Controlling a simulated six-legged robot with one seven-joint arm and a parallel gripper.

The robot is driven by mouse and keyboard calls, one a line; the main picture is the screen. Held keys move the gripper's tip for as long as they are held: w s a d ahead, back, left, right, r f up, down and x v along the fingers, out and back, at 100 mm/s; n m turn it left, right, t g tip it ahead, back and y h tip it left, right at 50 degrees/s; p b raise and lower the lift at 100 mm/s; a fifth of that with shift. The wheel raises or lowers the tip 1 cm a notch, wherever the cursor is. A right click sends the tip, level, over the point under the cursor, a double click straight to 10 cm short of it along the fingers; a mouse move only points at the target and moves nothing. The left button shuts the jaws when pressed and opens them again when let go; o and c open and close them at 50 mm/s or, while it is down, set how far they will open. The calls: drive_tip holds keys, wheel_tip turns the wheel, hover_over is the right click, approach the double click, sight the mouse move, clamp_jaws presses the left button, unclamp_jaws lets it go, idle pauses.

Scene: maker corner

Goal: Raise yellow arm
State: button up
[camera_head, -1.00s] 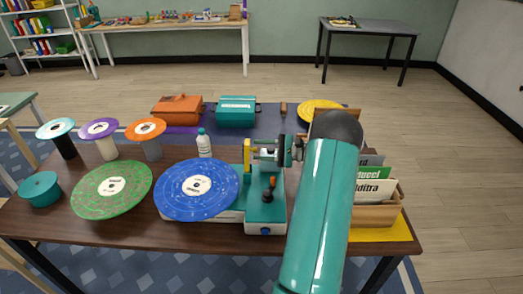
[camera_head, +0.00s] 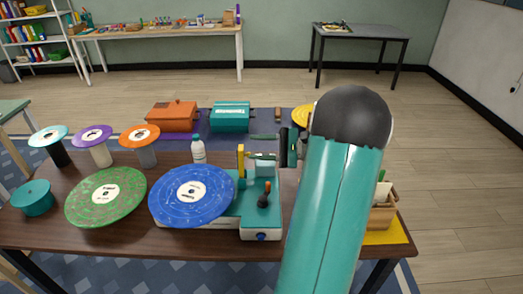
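The yellow arm (camera_head: 240,158) is a short upright bar at the back of a teal-based player (camera_head: 257,222). A blue record (camera_head: 192,194) lies on the player's left part. A dark lever with an orange top (camera_head: 264,196) stands on the base in front. My gripper (camera_head: 257,146) reaches in from the right behind the base, fingers pointing left. Its two fingers look spread apart, with nothing seen between them. The fingertips are just right of the yellow arm's upper part; whether the nearer one touches it I cannot tell. My own arm link hides the area to the right.
A white bottle (camera_head: 198,150) stands behind the blue record. A green record (camera_head: 105,197) and a teal round box (camera_head: 33,197) are at left. Several discs on stands, including an orange one (camera_head: 139,135), stand behind them. A wooden crate (camera_head: 383,213) is at right.

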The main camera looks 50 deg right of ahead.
drive_tip(key=shift+s+a+r, duration=0.35)
drive_tip(key=shift+s+a, duration=0.2)
drive_tip(key=shift+s, duration=0.1)
drive_tip(key=shift+s+a+r, duration=0.35)
drive_tip(key=shift+s+a, duration=0.2)
drive_tip(key=shift+s, duration=0.05)
